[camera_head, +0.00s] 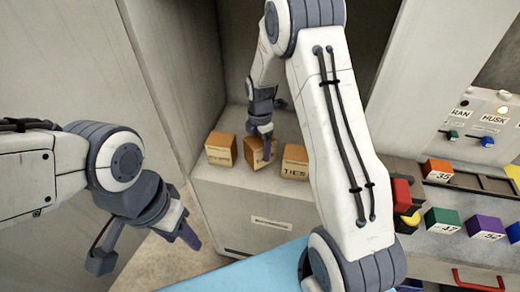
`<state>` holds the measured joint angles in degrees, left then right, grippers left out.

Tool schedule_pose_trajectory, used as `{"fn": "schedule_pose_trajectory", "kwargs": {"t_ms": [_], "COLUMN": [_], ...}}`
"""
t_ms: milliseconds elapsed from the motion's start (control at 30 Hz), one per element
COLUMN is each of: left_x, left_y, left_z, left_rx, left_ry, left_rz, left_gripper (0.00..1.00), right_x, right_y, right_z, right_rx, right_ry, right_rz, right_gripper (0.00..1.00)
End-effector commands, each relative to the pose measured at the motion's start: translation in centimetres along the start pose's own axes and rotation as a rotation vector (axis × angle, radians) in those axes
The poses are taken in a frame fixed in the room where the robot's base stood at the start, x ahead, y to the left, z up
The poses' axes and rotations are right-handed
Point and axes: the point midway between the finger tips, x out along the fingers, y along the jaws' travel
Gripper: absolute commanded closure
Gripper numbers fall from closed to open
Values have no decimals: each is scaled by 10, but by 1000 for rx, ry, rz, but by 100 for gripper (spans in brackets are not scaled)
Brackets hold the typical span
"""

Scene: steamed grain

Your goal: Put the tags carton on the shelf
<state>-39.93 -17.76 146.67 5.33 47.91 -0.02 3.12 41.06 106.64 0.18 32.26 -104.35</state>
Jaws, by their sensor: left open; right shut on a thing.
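Three small brown cartons stand in a row on a pale ledge (215,190) in the recess at the back. My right gripper (262,131) reaches down from above and is shut on the middle carton (254,158). That carton sits at ledge level between the others, slightly turned; its label is partly hidden and I cannot read it. The left carton (220,149) has small dark print too small to read. The right carton (294,163) reads something like "TIES". My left gripper (145,246) is open and empty at the lower left, well apart from the cartons.
A panel (490,112) marked "RAN" and "HUSK" is at the right. Below it are an orange block (438,169), a green block (441,219), a purple block (483,227) and a red handle (480,281). A blue surface (245,272) lies at the bottom. My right arm hides the middle.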

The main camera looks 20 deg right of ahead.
Motion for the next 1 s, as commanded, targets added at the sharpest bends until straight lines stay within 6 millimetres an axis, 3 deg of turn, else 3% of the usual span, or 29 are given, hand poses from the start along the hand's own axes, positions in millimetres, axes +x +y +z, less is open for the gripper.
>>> {"fn": "schedule_pose_trajectory", "kwargs": {"t_ms": [133, 533, 567, 600, 833, 1000], "left_x": [-4, 0, -2, -2, -2, 0], "left_y": [0, 0, 0, 0, 0, 0], "left_z": [0, 0, 0, 0, 0, 0], "left_rx": [0, 0, 0, 0, 0, 0], "left_ry": [0, 0, 0, 0, 0, 0], "left_rz": [0, 0, 0, 0, 0, 0], "left_gripper": [50, 50, 50, 50, 50, 50], "right_x": [17, 23, 22, 22, 21, 8], "right_y": [0, 0, 0, 0, 0, 1], "right_z": [0, 1, 1, 1, 1, 1], "right_rx": [0, 2, 2, 2, 2, 2], "right_ry": [0, 0, 0, 0, 0, -1], "right_rz": [-1, 2, 1, 1, 1, 5], "right_gripper": [96, 96, 7, 0, 0, 0]}}
